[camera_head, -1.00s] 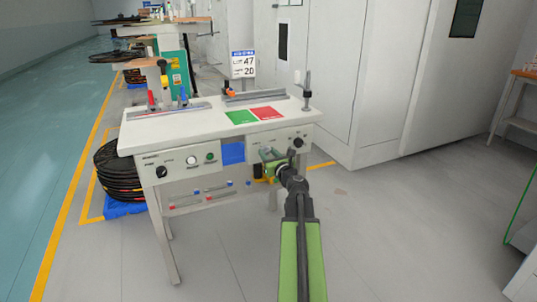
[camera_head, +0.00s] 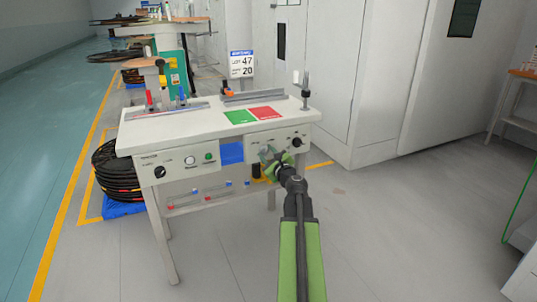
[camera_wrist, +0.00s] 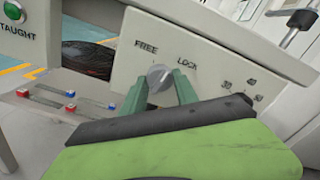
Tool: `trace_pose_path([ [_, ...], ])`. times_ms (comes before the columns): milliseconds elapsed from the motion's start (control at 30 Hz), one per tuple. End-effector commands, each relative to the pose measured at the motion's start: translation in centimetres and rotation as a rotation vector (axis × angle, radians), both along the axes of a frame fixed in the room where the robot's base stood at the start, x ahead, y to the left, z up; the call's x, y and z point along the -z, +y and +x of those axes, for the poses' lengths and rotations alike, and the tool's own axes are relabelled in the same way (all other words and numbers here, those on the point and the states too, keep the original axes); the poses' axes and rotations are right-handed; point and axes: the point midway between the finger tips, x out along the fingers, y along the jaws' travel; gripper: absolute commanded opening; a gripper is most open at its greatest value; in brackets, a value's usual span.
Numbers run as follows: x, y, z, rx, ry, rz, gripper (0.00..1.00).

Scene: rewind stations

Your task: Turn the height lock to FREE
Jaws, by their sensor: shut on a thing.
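The height lock is a small grey round knob (camera_wrist: 158,77) on the white front panel (camera_wrist: 215,70), with FREE printed at its upper left and LOCK at its upper right. My gripper (camera_wrist: 161,88) has its two green fingers on either side of the knob and is shut on it. Which word the knob points to is hard to tell. In the head view my gripper (camera_head: 268,153) is at the right front panel of the white bench (camera_head: 190,128), and it hides the knob there.
A black knob (camera_head: 297,142) is right of my gripper on the same panel. The left panel (camera_head: 180,163) has a black knob and a green button. A lower rail with red and blue pieces (camera_head: 205,195) runs under the bench.

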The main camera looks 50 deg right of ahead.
Motion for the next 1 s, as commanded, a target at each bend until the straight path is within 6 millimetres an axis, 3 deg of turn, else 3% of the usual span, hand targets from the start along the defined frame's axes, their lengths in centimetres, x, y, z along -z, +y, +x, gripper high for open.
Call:
trace_pose_path([
  [600, 0.00, -0.24, -0.26, 0.005, 0.220, -0.538, 0.00],
  [1000, -0.02, -0.24, -0.27, 0.005, 0.330, -0.806, 0.00],
])
